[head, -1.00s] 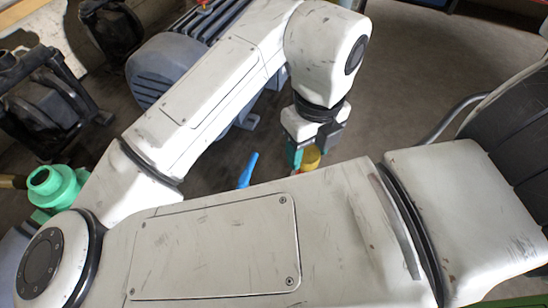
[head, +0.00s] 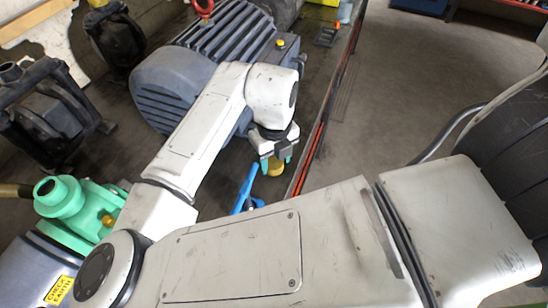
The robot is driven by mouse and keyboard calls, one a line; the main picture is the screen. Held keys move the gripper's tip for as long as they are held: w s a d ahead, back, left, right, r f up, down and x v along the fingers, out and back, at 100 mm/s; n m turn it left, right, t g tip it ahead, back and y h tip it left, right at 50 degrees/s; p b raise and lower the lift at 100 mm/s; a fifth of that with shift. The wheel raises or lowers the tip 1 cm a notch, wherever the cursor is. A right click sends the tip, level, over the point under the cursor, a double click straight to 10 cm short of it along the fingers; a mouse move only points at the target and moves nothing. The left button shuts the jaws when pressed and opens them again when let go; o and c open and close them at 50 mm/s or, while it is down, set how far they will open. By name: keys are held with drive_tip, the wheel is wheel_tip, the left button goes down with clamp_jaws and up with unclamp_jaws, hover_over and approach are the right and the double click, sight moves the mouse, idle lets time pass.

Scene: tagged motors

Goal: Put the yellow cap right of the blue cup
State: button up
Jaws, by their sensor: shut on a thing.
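My gripper (head: 276,164) is shut on a yellow cap (head: 275,168), held between its teal fingertips near the bench's front edge. Only part of the cap shows; the fingers hide the rest. I cannot tell whether the cap touches the bench. A pale blue, cup-like thing (head: 345,12) stands at the top of the picture, far beyond my gripper; it is small, and I cannot be sure it is the blue cup. Nothing visible is gripped besides the cap.
A blue long-shaped thing (head: 245,192) lies just left of my gripper, partly hidden by my arm. A large grey motor (head: 165,88) stands behind. A green pump (head: 62,198) is at left. A dark tool-like item (head: 326,36) lies far back. Open floor (head: 420,90) is at right.

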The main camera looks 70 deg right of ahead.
sight(274, 162)
drive_tip(key=shift+f, duration=0.25)
drive_tip(key=shift+f, duration=0.1)
drive_tip(key=shift+f, duration=0.1)
drive_tip(key=o, duration=1)
wheel_tip(274, 162, up, 12)
drive_tip(key=shift+r, duration=0.25)
drive_tip(key=shift+d, duration=0.1)
